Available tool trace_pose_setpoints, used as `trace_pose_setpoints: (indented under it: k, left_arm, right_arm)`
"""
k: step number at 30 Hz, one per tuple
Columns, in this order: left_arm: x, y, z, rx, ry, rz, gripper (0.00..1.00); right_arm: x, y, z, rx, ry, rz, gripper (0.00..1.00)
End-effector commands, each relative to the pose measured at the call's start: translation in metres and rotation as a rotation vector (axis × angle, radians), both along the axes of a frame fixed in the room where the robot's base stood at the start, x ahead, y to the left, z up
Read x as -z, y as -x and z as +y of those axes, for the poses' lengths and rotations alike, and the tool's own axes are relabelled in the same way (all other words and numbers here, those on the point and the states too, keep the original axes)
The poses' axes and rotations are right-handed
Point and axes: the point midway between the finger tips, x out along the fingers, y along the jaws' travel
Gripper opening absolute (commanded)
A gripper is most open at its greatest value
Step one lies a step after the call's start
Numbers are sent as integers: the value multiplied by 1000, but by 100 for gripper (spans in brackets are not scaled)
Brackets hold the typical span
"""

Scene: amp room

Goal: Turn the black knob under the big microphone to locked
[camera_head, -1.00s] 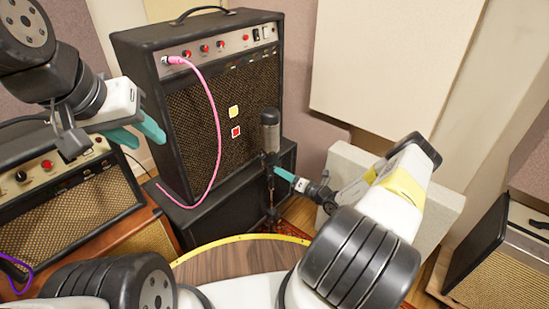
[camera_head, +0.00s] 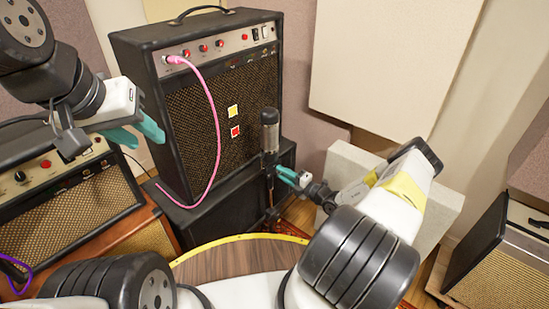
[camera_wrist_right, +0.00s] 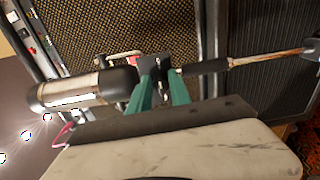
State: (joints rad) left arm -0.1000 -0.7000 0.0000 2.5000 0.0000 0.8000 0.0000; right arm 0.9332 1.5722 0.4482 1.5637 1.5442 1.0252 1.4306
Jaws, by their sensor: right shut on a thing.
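The big microphone (camera_head: 269,130), with a grey grille and dark body, stands upright on a thin stand in front of the large amp. My right gripper (camera_head: 277,172) is at the mount just below it. In the right wrist view the microphone (camera_wrist_right: 75,90) lies across the left, and my right gripper (camera_wrist_right: 160,77) has its teal fingers closed on a small black part, taken as the black knob (camera_wrist_right: 155,64), at the mount. The knob is mostly hidden in the head view, and its marking cannot be read. My left gripper (camera_head: 138,132) is empty, fingers apart, left of the amp.
The large black amp (camera_head: 205,120), with a pink cable (camera_head: 215,120), stands on a black cabinet (camera_head: 235,195) behind the microphone. A smaller amp (camera_head: 70,195) is at the left, another amp (camera_head: 490,255) at the right. A round wooden table (camera_head: 235,260) is in front.

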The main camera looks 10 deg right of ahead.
Motion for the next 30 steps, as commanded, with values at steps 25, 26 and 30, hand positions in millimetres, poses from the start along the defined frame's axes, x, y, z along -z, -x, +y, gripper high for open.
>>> trace_pose_setpoints:
  k: [25, 26, 30]
  left_arm:
    - [0, 0, 0, 0, 0, 0, 36]
    - [0, 0, 0, 0, 0, 0, 36]
    - [0, 0, 0, 0, 0, 0, 36]
  right_arm:
    - [1, 0, -1, 2, -36, 29, 46]
    - [1, 0, -1, 2, -36, 29, 46]
    - [1, 0, -1, 1, -35, 28, 46]
